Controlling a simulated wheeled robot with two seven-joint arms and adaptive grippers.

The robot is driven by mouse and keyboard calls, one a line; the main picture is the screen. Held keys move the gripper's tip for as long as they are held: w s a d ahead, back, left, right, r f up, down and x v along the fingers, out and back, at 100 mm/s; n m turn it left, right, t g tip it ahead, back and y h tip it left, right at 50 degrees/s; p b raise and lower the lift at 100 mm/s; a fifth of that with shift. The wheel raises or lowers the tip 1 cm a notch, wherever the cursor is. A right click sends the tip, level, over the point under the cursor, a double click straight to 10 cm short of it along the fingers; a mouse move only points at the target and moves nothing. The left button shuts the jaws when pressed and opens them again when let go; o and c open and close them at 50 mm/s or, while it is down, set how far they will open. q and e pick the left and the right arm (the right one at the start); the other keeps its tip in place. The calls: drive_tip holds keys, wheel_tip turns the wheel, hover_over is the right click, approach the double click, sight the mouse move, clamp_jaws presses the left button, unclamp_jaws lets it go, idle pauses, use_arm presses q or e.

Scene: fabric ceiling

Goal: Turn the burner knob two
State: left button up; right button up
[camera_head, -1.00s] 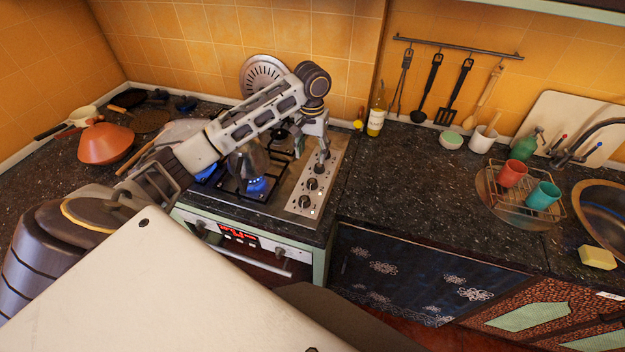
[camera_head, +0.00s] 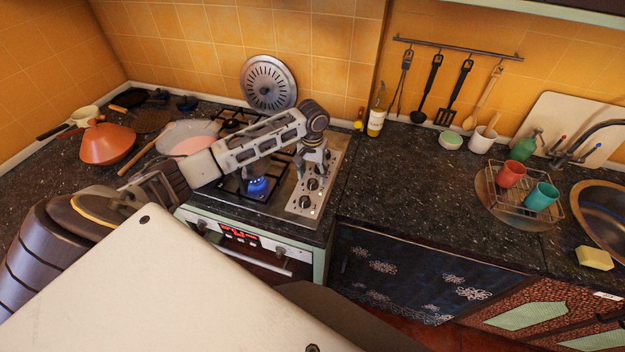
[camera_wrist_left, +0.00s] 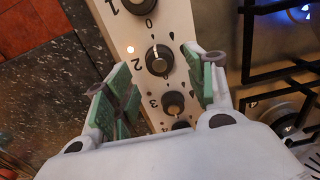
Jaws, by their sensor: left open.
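Burner knob two (camera_wrist_left: 159,59) is a dark round knob with a pale pointer line, beside a printed 2 on the stove's light control strip. A small lit lamp shows next to it. My left gripper (camera_wrist_left: 160,80) is open, its green-padded fingers on either side of the strip. Knob two lies between and slightly beyond the fingertips in the wrist view; I cannot tell if they touch it. Knob three (camera_wrist_left: 173,104) sits between the fingers. In the head view my left gripper (camera_head: 316,160) is over the stove's control strip (camera_head: 301,214). My right gripper is out of view.
A blue flame (camera_head: 258,186) burns on the stove beside the knobs, under my left forearm. A pink-filled pan (camera_head: 190,145) and an orange tagine (camera_head: 107,143) stand to the left. A bottle (camera_head: 376,118) stands behind right. The counter right of the stove has free room.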

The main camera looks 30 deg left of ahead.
sight(313, 181)
use_arm(q)
drive_tip(key=shift+f, duration=2.05)
drive_tip(key=c, duration=1.1)
drive_tip(key=shift+o, duration=0.2)
